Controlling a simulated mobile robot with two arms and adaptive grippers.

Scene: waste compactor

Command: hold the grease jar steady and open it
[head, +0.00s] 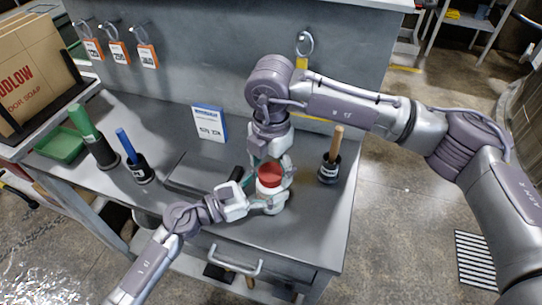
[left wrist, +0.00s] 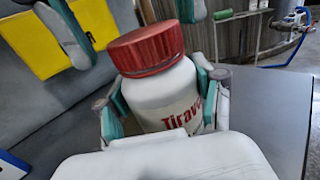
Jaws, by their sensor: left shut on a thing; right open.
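The grease jar is a white jar (left wrist: 165,95) with red lettering and a red ribbed lid (left wrist: 146,48). In the head view its red lid (head: 270,175) shows on the workbench, right of the middle. My left gripper (head: 268,200) reaches in from the left and is shut around the jar's body; its fingers also show in the left wrist view (left wrist: 165,105). The jar looks upright, with the lid on. My right gripper (head: 271,165) points down from above, open, its fingers either side of the lid and above it. Whether they touch the lid cannot be told.
On the grey bench (head: 318,220), a wooden-handled tool in a black cup (head: 329,168) stands right of the jar. A blue-and-white box (head: 209,124), a blue-handled tool (head: 127,146), a green-handled tool (head: 84,124) and a green tray (head: 62,145) lie left. The bench's front right is clear.

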